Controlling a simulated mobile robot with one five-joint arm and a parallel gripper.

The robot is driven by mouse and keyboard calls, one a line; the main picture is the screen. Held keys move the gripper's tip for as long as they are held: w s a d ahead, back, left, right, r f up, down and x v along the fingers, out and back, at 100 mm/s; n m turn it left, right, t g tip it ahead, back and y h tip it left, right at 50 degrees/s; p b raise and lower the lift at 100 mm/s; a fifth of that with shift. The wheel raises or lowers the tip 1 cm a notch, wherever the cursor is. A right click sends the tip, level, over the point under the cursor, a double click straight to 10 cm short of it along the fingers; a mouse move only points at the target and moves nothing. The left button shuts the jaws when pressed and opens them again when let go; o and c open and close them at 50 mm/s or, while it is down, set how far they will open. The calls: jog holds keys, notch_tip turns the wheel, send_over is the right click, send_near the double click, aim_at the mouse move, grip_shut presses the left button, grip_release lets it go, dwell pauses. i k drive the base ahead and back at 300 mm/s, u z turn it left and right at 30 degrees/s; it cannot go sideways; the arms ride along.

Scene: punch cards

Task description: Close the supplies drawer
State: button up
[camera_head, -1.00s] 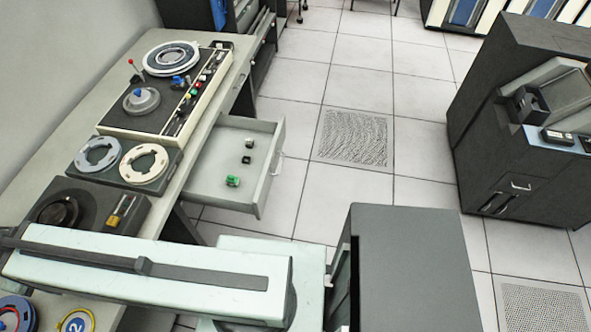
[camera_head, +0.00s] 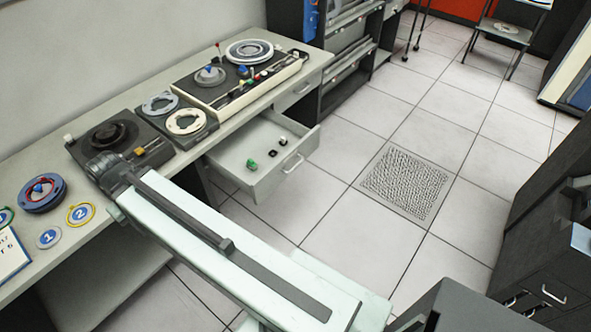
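The supplies drawer (camera_head: 240,177) is pulled out from under the long desk, left of the middle of the view. It is light grey with a metal handle (camera_head: 292,163) on its front. Inside lie a small green object (camera_head: 251,164) and small dark objects (camera_head: 273,153). My pale arm crosses the lower middle, in front of and left of the drawer, and ends in a dark joint over the desk's front edge. It appears apart from the drawer. I cannot make out my gripper's fingers.
The desk (camera_head: 88,238) holds a tape deck (camera_head: 222,92), reels (camera_head: 186,121), a dark device with a round platter (camera_head: 110,134) and numbered discs (camera_head: 80,214). The tiled floor with a vent (camera_head: 404,183) is clear right of the drawer. Dark cabinets (camera_head: 545,225) stand at right.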

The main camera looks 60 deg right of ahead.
aim_at(259, 139)
jog(key=z, duration=1.7)
jog(key=i, duration=1)
jog(key=z, duration=1.05)
jog(key=k, duration=1.2)
jog(key=u, duration=1.55)
